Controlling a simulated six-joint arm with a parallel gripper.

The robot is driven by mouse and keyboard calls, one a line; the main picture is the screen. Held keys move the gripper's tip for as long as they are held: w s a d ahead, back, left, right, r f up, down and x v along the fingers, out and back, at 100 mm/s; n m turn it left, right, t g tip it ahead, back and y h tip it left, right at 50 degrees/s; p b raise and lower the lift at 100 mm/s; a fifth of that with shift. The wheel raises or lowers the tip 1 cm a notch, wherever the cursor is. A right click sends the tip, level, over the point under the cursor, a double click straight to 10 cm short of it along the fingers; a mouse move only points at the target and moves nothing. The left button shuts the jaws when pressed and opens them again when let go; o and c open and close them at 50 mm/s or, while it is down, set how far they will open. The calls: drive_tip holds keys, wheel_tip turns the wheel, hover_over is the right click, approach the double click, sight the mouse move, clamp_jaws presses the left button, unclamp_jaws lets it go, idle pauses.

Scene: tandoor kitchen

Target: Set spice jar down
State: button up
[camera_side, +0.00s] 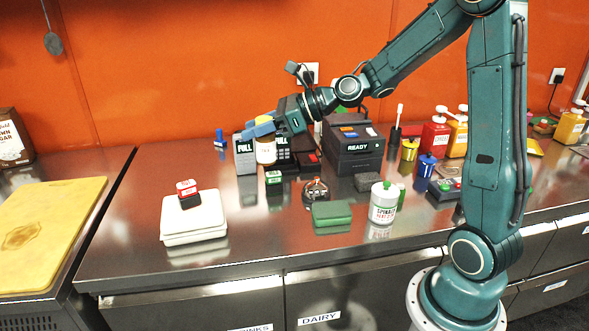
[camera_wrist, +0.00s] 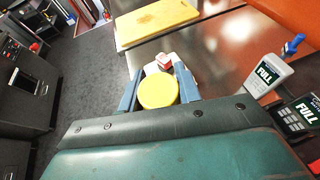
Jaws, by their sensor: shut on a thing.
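The spice jar (camera_side: 266,152) has a pale label and a brownish lower band in the side view. Its round yellow lid (camera_wrist: 158,91) faces the camera in the wrist view. My gripper (camera_side: 259,128) is shut on the jar near its top, one blue finger on each side. The jar looks upright and appears held above the steel counter (camera_side: 130,240). Its underside and any gap below it are hard to judge.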

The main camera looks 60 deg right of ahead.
drive_tip(key=w+d+r+m+t+h, duration=0.1)
drive_tip(key=w+d+m+h, duration=0.5)
drive_tip(key=w, duration=0.7)
drive_tip(key=shift+w+d+r+t+h, duration=0.35)
drive_tip(key=shift+d+t+h, duration=0.25)
drive_tip(key=shift+d, duration=0.45)
drive_tip(key=shift+f, duration=0.15)
wheel_tip(320, 180, down, 16)
drive_tip(key=shift+f, duration=1.9)
drive_tip(key=shift+f, duration=0.15)
drive_tip(key=o, duration=1)
